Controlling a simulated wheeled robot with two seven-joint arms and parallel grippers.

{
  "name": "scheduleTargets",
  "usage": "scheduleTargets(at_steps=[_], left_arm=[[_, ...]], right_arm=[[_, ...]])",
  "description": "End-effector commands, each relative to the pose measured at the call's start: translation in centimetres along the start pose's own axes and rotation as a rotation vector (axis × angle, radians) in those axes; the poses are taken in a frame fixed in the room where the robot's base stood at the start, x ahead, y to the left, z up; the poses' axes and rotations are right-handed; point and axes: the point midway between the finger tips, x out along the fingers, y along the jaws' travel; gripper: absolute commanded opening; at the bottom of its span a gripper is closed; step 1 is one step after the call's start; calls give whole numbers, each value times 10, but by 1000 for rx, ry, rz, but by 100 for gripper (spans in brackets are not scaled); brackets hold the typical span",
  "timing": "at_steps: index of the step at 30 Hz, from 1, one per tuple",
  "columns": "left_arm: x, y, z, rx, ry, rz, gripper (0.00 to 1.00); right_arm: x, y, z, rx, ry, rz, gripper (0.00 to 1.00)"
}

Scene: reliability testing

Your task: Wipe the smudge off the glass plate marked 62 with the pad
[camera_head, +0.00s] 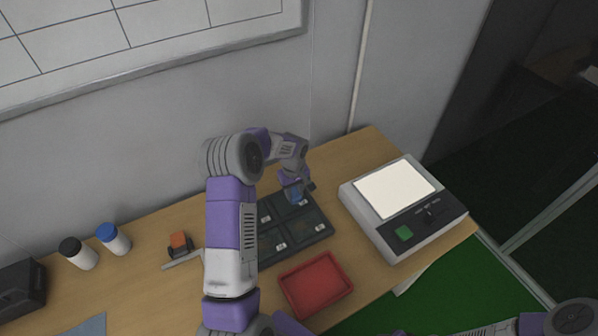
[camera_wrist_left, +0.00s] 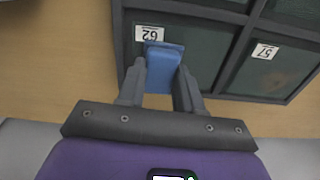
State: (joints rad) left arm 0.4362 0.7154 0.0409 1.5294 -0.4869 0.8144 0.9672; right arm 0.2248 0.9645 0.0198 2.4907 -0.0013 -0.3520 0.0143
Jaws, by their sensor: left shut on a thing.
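My left gripper (camera_head: 296,194) is shut on a blue pad, over the far right corner of the dark tray (camera_head: 326,234). In the left wrist view, the pad (camera_wrist_left: 164,66) sits between the two fingertips of the left gripper (camera_wrist_left: 160,82). The pad overlaps the glass plate marked 62 (camera_wrist_left: 205,50), just beside its white label (camera_wrist_left: 149,33). I cannot tell whether the pad touches the glass. No smudge can be made out; the pad and fingers cover part of the plate. My right gripper is not in view.
A plate marked 57 (camera_wrist_left: 275,72) lies beside it in the tray. A red tray (camera_head: 316,284) is in front. A device with a lit panel (camera_head: 396,188) stands at right. A black-capped bottle (camera_head: 79,254), a blue-capped bottle (camera_head: 114,239) and an orange-topped block (camera_head: 179,243) are at left.

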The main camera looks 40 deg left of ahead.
Motion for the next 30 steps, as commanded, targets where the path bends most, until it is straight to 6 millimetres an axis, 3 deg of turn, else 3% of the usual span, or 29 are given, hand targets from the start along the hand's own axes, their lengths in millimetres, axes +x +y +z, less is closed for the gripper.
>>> scheduleTargets(at_steps=[2, 5, 21, 30], left_arm=[[-4, 1, 1, -1, -1, 0, 11], [-27, 1, 0, -1, 3, 2, 11], [-72, -1, 0, -2, 0, 0, 11], [-81, -1, 0, -4, 0, 0, 11]], right_arm=[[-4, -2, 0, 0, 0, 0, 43], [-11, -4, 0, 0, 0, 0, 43], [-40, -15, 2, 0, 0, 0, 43], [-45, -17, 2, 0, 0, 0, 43]])
